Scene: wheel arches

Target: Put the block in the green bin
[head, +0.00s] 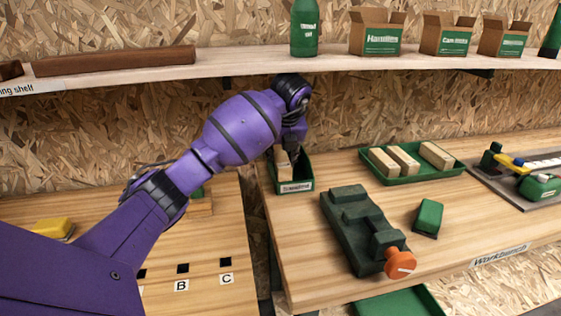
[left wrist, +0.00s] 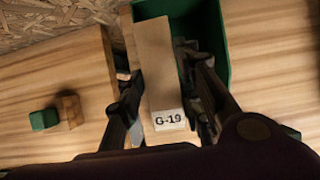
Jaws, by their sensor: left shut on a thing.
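A pale wooden block labelled G-19 (left wrist: 158,68) is between the fingers of my left gripper (left wrist: 160,102). It also shows in the head view (head: 283,172), partly hidden by the gripper. The small green bin (head: 306,172) with a white label stands at the left end of the workbench; in the left wrist view its green wall (left wrist: 222,42) shows beside and behind the block. My left gripper (head: 287,153) is shut on the block over the bin's left part. Whether the block touches the bin floor cannot be told. My right gripper is not in view.
A green tray (head: 400,180) with several wooden blocks lies to the right. A dark green vise (head: 360,228) with an orange knob and a green box (head: 428,217) are in front. A shelf (head: 240,62) with boxes runs above. A gap separates the two tables.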

